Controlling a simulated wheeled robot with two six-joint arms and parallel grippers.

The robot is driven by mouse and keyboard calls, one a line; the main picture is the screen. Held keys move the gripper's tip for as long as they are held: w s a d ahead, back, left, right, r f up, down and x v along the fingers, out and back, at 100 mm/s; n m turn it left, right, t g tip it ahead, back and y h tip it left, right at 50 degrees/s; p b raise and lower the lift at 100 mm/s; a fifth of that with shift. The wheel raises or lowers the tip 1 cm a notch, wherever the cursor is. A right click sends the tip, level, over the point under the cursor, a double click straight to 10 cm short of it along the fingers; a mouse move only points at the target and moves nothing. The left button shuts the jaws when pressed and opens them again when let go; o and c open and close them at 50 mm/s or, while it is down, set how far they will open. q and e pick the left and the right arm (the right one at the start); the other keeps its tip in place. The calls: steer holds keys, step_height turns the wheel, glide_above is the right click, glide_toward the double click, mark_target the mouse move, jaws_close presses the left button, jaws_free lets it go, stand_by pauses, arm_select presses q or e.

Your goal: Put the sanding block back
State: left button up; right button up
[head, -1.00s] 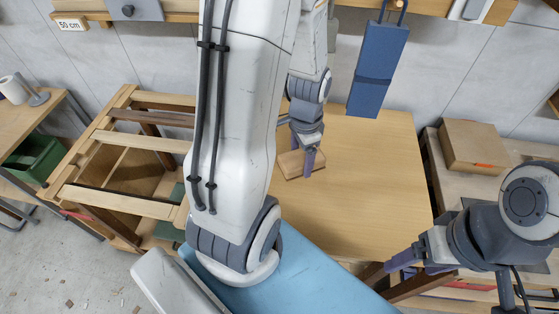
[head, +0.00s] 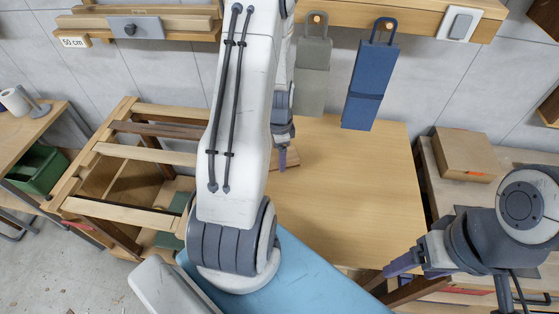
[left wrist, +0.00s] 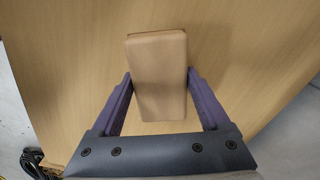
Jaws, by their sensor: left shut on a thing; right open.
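A tan, box-shaped block, which looks like the sanding block (left wrist: 157,80), is between the two purple fingers of my left gripper (left wrist: 158,95) in the left wrist view. The fingers are shut on its long sides. In the head view, only a part of the block (head: 291,158) shows beside my left gripper (head: 283,160), over the wooden table (head: 345,190); my arm hides the rest. Whether it touches the tabletop I cannot tell. My right gripper (head: 403,263) is open and empty at the lower right, in front of the table.
A grey-green holder (head: 312,75) and a blue holder (head: 369,85) hang from a wooden rail (head: 410,18). A grey piece with a dark knob (head: 135,27) is on the rail at left, near a "50 cm" label (head: 74,42). A cardboard box (head: 463,155) stands right. The tabletop is otherwise clear.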

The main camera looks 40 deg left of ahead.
arm_select(q)
step_height(320, 180, down, 4)
steer(key=shift+r+p, duration=0.15)
steer(key=shift+p, duration=0.4)
steer(key=shift+w, duration=0.1)
steer(key=shift+f, duration=0.2)
steer(key=shift+f, duration=0.2)
steer(key=o, duration=1.6)
steer(key=shift+r, duration=0.1)
